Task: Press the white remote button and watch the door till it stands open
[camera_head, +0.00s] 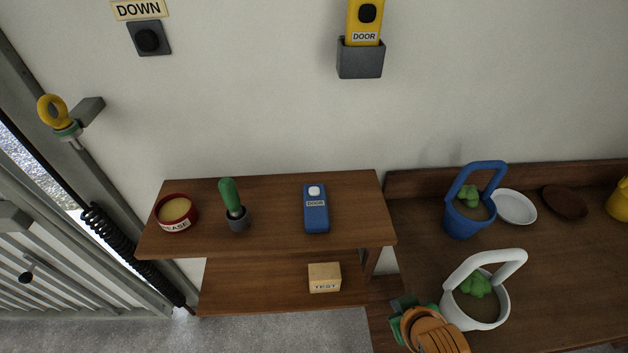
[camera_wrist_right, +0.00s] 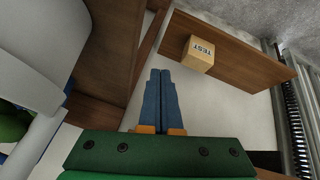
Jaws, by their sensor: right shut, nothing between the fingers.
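A blue remote (camera_head: 316,208) with a white button (camera_head: 314,191) and a DOOR label lies on the upper shelf (camera_head: 272,235), near its right part. Nothing touches the remote. My right gripper (camera_head: 401,306) is below and right of it, beside the white basket. In the right wrist view the blue fingers of my right gripper (camera_wrist_right: 161,76) are together and empty. A grey slatted panel (camera_head: 60,260), seemingly the door, shows at the left edge. It is cut off, so I cannot tell how far open it is. My left gripper is not in view.
A TEST box (camera_head: 324,278) sits on the lower shelf. The white basket (camera_head: 497,300) and blue basket (camera_head: 461,222) stand right. A yellow DOOR remote (camera_head: 366,20) hangs in a wall holder.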

